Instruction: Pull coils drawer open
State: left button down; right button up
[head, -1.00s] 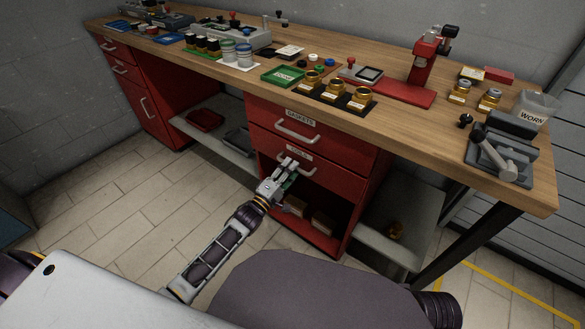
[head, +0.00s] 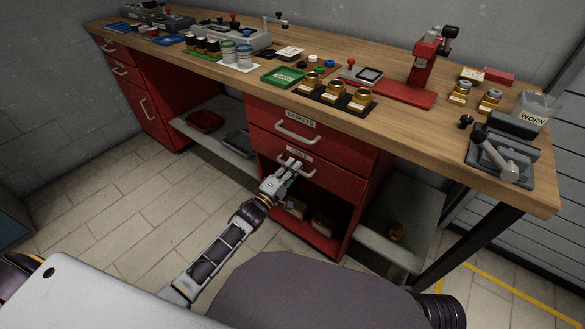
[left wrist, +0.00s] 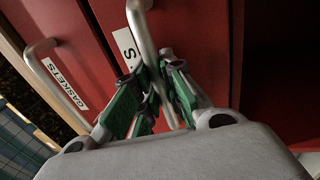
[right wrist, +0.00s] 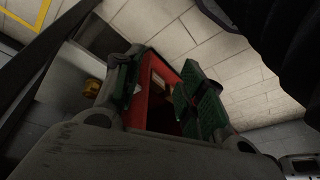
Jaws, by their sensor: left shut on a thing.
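The coils drawer (head: 330,168) is the red drawer below the gaskets drawer, with a bar handle (head: 283,170) and a white label (head: 299,152). Its front looks about flush with the cabinet. My left gripper (head: 291,166) is at this handle. In the left wrist view, the green-padded fingers (left wrist: 155,92) are closed around the bar handle (left wrist: 142,40), and part of the label (left wrist: 126,50) shows beside it. The fingers hide part of the handle. My right gripper (right wrist: 160,95) shows only in the right wrist view, open and empty, with the red cabinet beyond it.
The gaskets drawer (head: 345,150) is shut above. An open cubby (head: 310,215) with boxes lies below. The wooden bench top (head: 420,135) overhangs the drawers and carries trays, brass parts and a red press (head: 428,60). The floor (head: 110,215) in front is clear.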

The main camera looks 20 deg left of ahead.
pick_arm(q)
jog(key=shift+s, duration=0.15)
pick_arm(e)
jog(key=s+d+f+g+h+p, duration=0.1)
jog(key=s+d+f+p, duration=0.3)
jog(key=f, duration=0.6)
jog(key=w+d+f+p, duration=0.1)
jog(key=f+p, duration=0.6)
jog(key=f, duration=0.4)
pick_arm(q)
jog(key=r+p+v, duration=0.2)
jog(key=r+v, duration=0.1)
jog(key=v, duration=1.1)
jog(key=s+r+p+v, duration=0.1)
jog(key=r+p+v, duration=0.1)
jog(key=v, duration=1.3)
jog(key=shift+s+a+r, duration=0.3)
jog(key=shift+s, duration=0.05)
pick_arm(e)
jog(key=s+d+f+h, duration=0.1)
jog(key=s+d+f, duration=0.4)
jog(key=s, duration=0.3)
jog(key=shift+d+f, duration=0.4)
jog(key=shift+f, duration=0.45)
jog(key=shift+w, duration=0.1)
